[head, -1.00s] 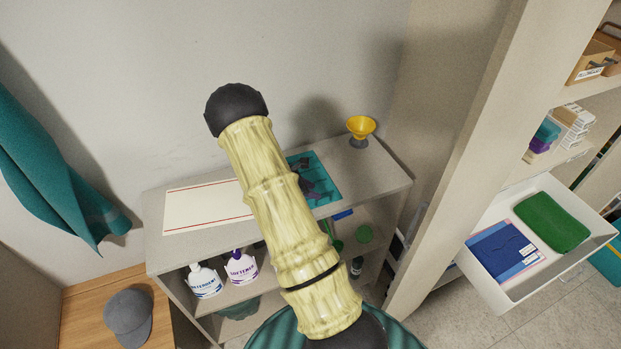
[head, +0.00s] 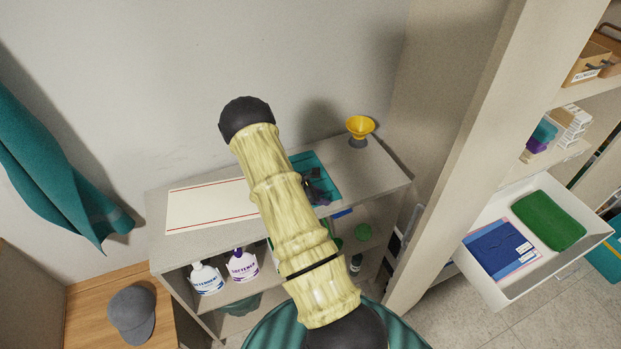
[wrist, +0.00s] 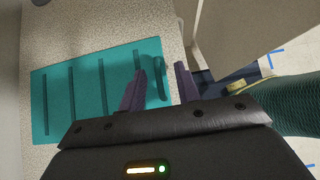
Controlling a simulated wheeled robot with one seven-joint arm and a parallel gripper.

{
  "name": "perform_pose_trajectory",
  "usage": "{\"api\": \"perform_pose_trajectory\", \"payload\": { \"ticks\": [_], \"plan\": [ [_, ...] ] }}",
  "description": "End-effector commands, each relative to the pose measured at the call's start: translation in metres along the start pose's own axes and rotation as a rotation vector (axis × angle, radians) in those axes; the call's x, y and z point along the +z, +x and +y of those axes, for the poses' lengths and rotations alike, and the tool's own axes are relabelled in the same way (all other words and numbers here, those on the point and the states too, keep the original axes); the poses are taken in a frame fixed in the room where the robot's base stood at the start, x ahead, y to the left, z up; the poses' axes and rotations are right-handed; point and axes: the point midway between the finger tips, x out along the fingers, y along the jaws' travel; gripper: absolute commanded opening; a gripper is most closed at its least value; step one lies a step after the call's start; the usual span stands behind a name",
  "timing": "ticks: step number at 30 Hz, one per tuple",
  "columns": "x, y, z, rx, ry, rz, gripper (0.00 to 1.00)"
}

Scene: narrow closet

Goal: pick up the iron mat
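The iron mat appears to be the flat teal mat (head: 322,166) with dark raised ribs, lying on the top of the shelf unit; it also shows in the wrist view (wrist: 88,75). A darker, curved raised piece is at its right end in the wrist view. My gripper (wrist: 160,72) is open. Its left finger is over the mat and its right finger is just past the mat's right edge, with that raised end between them. I cannot tell whether the fingers touch it. In the head view my gripper (head: 314,184) is partly hidden behind my arm.
A cream panel with red lines (head: 200,207) lies left on the shelf top (head: 365,179). A yellow funnel (head: 360,126) stands near the back right. Bottles (head: 243,265) stand below. A wall panel (head: 455,160) rises on the right, beside an open white drawer (head: 553,270).

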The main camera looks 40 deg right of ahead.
Motion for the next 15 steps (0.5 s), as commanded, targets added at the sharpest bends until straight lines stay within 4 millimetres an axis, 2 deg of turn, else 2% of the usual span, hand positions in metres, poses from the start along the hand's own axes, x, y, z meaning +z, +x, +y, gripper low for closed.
{"api": "perform_pose_trajectory", "payload": {
  "ticks": [3,8,9,15],
  "plan": [
    [0.0000,-0.0001,-0.0001,0.000,0.000,0.000,0.33],
    [0.0001,-0.0002,-0.0001,0.000,0.000,0.000,0.03],
    [0.0001,-0.0002,-0.0001,0.000,0.000,0.000,0.00],
    [0.0003,-0.0003,0.0000,0.000,0.000,0.000,0.00]
  ]
}}
